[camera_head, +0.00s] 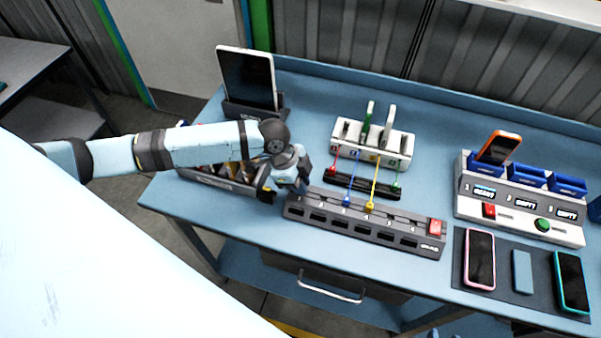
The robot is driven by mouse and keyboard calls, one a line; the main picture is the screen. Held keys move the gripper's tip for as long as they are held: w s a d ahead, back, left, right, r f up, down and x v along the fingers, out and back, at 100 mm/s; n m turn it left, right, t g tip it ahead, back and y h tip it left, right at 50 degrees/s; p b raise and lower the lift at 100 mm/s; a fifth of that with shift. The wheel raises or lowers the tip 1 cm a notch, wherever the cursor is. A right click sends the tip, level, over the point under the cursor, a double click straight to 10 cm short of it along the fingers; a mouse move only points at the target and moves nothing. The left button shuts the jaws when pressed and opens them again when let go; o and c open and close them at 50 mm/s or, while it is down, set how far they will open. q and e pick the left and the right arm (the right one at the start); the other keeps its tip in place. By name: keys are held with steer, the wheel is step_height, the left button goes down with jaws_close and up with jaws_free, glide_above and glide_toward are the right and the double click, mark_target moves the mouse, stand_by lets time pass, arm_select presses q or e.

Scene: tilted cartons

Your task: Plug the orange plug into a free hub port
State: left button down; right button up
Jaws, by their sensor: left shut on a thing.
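The dark grey hub (330,227) lies along the front of the blue table, with a row of numbered slots and a red switch (436,228) at its right end. A blue plug (347,202) and a yellow plug (369,207) sit at its back edge near the middle. My left gripper (267,194) points down between the grey bin (228,184) and the hub's left end. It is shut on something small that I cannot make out. I cannot see an orange plug clearly; the bin holds mixed brownish and yellowish items, partly behind my left arm. My right gripper is not in view.
A white rack (390,150) and a dark strip (380,190) with coloured cables stand behind the hub. A tablet (247,78) stands at the back left. A white console (520,212) and phones on a dark mat (507,287) are at right.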

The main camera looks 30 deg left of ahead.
arm_select(q)
steer(key=shift+f, duration=0.4)
stand_by(0.5)
steer(key=c, duration=0.6)
jaws_free()
steer(key=shift+r, duration=0.1)
step_height(320, 180, up, 3)
steer(key=p, duration=0.2)
steer(key=shift+p, duration=0.3)
steer(key=shift+r+b, duration=0.3)
steer(key=shift+r, duration=1.65)
